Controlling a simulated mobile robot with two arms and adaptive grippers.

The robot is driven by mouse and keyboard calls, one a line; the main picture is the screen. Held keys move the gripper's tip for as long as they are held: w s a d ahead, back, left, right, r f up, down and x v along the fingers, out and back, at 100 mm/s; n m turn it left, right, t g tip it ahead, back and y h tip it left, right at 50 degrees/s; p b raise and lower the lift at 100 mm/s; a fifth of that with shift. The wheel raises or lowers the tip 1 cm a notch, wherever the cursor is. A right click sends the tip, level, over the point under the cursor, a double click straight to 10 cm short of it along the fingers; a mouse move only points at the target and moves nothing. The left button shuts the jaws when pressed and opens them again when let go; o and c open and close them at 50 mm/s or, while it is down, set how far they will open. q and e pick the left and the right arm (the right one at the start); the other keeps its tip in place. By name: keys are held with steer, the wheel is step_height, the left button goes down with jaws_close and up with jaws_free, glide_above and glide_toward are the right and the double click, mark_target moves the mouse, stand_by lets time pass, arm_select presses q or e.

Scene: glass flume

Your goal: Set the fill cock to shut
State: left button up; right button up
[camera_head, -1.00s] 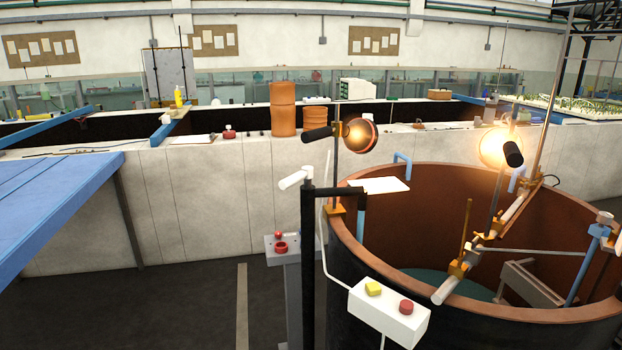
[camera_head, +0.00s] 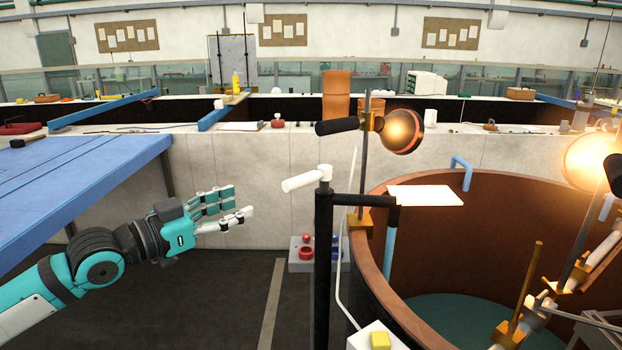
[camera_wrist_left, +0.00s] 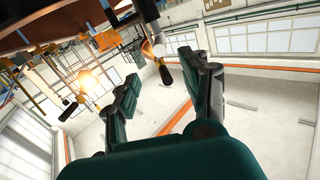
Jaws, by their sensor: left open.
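What looks like the fill cock is a white lever handle (camera_head: 308,179) on top of a black upright pipe (camera_head: 323,250), in front of the round tank. The handle lies sideways, its free end pointing left and slightly toward me. My left gripper (camera_head: 241,202) is teal and grey, to the left of the handle and a little lower in the head view. It is open, empty and apart from the handle. Its spread fingers also show in the left wrist view (camera_wrist_left: 168,85). My right gripper is not in view.
A blue table (camera_head: 80,190) is at left. Floor between is clear.

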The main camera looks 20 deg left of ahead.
mark_target(303, 181)
arm_select(q)
steer(key=p+x, duration=0.6)
steer(key=x, duration=1)
steer(key=shift+r, duration=0.15)
steer(key=shift+w+d, duration=0.25)
steer(key=shift+w, duration=0.1)
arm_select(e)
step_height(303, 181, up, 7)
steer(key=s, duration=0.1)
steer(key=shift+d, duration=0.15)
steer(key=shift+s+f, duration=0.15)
arm_select(q)
jaws_close()
